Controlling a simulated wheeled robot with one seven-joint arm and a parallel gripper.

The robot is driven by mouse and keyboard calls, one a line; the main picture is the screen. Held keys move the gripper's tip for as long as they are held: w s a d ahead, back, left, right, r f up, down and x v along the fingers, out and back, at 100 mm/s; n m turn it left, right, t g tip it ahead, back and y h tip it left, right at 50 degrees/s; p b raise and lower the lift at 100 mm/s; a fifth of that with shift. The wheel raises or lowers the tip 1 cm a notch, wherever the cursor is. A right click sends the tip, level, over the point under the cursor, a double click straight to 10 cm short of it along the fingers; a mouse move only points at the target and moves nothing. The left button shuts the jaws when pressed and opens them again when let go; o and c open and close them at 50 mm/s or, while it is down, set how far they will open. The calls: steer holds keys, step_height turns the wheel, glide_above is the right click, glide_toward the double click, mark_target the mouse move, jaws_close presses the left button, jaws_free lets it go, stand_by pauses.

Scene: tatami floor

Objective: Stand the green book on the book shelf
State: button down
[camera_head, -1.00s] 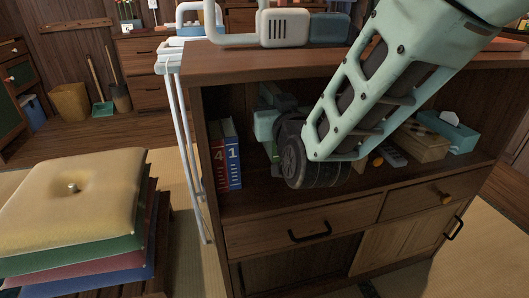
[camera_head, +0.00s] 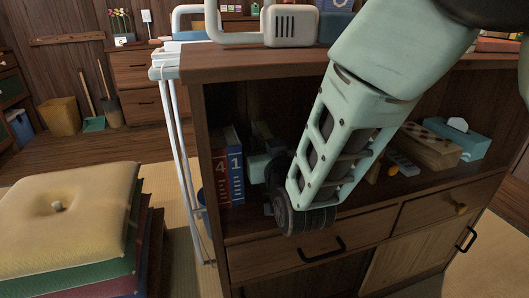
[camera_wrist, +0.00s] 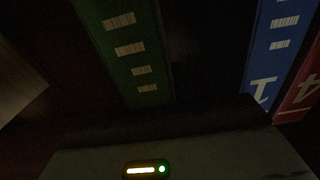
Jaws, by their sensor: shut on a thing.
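The wooden shelf (camera_head: 225,68) has an open compartment above its drawers. A blue book (camera_head: 236,168) and a red book (camera_head: 220,178) stand upright at its left end. My gripper (camera_head: 262,165) is inside the compartment, just right of the blue book, partly hidden by my wrist. It is shut on the green book, which I can barely make out in the head view. In the wrist view the green book (camera_wrist: 132,50) shows its spine, with the blue book (camera_wrist: 275,45) and red book (camera_wrist: 303,92) apart from it across a dark gap. The view is too dark to tell whether its base touches the shelf board.
A wooden box (camera_head: 430,148), a teal tissue box (camera_head: 460,140) and small items lie in the compartment to the right. A white pipe frame (camera_head: 178,130) stands at the shelf's left side. Stacked cushions (camera_head: 70,225) are at lower left.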

steer(key=shift+f, duration=0.25)
steer(key=c, duration=1.5)
jaws_free()
steer(key=shift+f, duration=0.15)
steer(key=shift+c, duration=0.2)
steer(key=o, duration=0.4)
